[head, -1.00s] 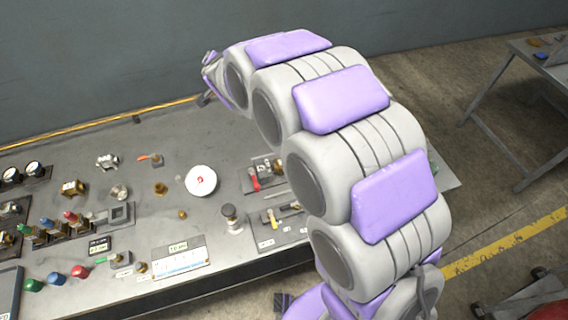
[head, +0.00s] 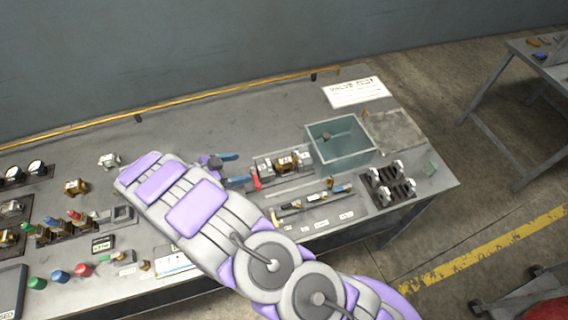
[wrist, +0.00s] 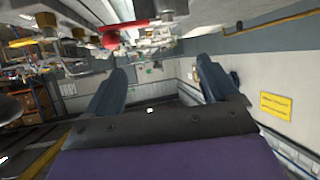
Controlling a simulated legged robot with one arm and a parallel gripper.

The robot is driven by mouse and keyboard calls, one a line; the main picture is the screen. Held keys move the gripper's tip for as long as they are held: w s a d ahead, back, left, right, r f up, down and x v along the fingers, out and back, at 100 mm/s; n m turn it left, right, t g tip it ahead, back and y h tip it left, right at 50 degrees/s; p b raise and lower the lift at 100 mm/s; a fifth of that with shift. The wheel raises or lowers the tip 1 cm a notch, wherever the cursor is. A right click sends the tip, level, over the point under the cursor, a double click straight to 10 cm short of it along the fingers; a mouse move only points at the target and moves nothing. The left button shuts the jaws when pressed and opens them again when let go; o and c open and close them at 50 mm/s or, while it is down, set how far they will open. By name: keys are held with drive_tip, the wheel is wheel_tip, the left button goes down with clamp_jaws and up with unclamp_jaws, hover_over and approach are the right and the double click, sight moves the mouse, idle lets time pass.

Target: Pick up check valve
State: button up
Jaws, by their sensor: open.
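My gripper (head: 235,169) is open and empty, low over the middle of the bench. Its two blue fingers point right, toward a brass-and-steel valve (head: 287,163) in a fixture with a red handle (head: 256,180). A gap shows between the fingertips and that valve. In the wrist view my gripper (wrist: 161,82) has its fingers apart with nothing between them. A brass valve (head: 75,187) and a silver fitting (head: 108,161) sit at the left of the bench. I cannot tell which of these is the check valve. My arm hides part of the bench's middle.
A teal open bin (head: 340,157) stands right of the fixture, with a small dark part inside. A black rack (head: 388,186) with silver-topped parts and a tray of tools (head: 312,204) lie nearer the front. A white sign (head: 354,92) lies behind. The bench's back middle is clear.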

drive_tip(key=b, duration=0.2)
approach(283, 161)
drive_tip(key=x, duration=0.4)
drive_tip(key=shift+w+a+f, duration=0.15)
drive_tip(key=shift+f, duration=0.05)
drive_tip(key=shift+r+b+x, duration=0.2)
drive_tip(key=shift+b+x, duration=0.2)
drive_tip(key=shift+x, duration=2.3)
drive_tip(key=c, duration=1.5)
